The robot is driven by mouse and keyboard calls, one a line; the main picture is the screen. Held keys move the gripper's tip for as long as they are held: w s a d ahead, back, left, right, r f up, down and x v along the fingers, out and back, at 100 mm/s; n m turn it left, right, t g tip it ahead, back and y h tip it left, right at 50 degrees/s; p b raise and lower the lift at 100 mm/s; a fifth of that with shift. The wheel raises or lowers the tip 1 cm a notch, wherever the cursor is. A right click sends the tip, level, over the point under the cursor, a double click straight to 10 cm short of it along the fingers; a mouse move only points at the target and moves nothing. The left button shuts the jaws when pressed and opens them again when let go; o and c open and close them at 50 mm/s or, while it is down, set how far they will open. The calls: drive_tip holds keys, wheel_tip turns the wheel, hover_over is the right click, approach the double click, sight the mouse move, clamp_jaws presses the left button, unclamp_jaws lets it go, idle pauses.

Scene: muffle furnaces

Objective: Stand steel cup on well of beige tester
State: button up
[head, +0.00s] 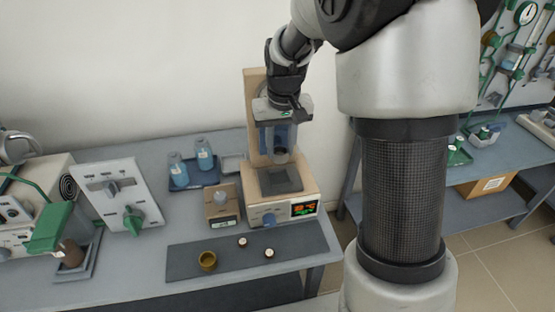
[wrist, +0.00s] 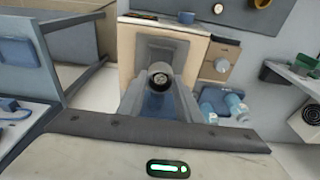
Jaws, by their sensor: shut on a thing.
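The beige tester (head: 287,205) stands on the bench with a tall back column and a lit display on its front. Its dark square well (head: 270,184) faces up; it also shows in the wrist view (wrist: 178,47). My gripper (head: 283,128) points down above the well, in front of the column. It is shut on the steel cup (head: 281,150), which hangs apart from the well. In the wrist view the cup (wrist: 160,76) shows its round mouth between the fingers; the fingers hide its sides.
A dark mat (head: 190,262) in front holds a brass cup (head: 207,261) and two small pale-topped pieces. A small beige box (head: 222,212) stands left of the tester. Two blue bottles (head: 205,155) stand on a tray behind it. A white panel (head: 118,192) is further left.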

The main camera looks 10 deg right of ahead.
drive_tip(key=shift+f, duration=1.35)
drive_tip(key=f, duration=0.2)
drive_tip(key=w+f+b, duration=0.1)
drive_tip(key=f, duration=0.1)
drive_tip(key=shift+f, duration=0.2)
drive_tip(key=shift+f+b, duration=0.55)
drive_tip(key=shift+f, duration=0.05)
